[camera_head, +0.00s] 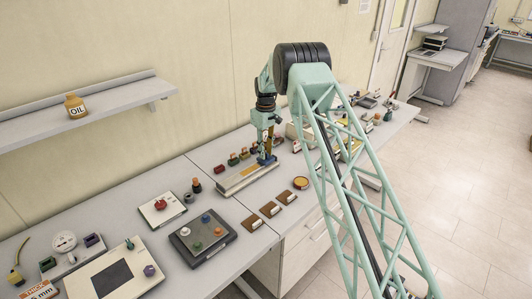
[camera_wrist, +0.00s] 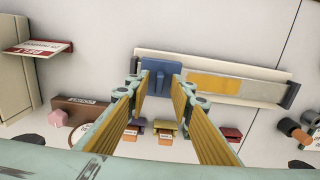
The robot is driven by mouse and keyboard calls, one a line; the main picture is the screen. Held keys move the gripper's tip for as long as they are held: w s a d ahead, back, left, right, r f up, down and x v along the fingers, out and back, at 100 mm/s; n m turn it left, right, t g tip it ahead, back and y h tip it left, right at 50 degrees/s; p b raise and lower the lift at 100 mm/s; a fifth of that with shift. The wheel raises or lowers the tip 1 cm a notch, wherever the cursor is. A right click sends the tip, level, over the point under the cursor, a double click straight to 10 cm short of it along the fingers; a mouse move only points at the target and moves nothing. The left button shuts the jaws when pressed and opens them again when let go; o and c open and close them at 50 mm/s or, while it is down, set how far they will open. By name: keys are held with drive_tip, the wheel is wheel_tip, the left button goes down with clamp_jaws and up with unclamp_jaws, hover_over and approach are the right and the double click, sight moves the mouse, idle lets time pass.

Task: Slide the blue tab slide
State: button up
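The slide (camera_wrist: 264,90) is a long pale track with a yellow stretch and a dark end block at the right in the wrist view. The blue tab (camera_wrist: 160,75) sits at its left end in that view, with an upright fin in its middle. The slide also lies on the bench in the head view (camera_head: 238,181), where my gripper (camera_head: 267,157) points down over its right end and mostly hides the tab. My gripper in the wrist view (camera_wrist: 160,90) has its two fingers apart, one to each side of the fin, with a visible gap. I cannot tell whether they touch the tab.
A red sign (camera_wrist: 38,47) is at the left. In the head view, a dark button box (camera_head: 181,243) and brown tiles (camera_head: 270,209) lie near the slide.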

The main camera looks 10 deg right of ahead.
drive_tip(key=shift+r, duration=0.15)
wheel_tip(320, 180, up, 12)
idle(1.0)
idle(0.4)
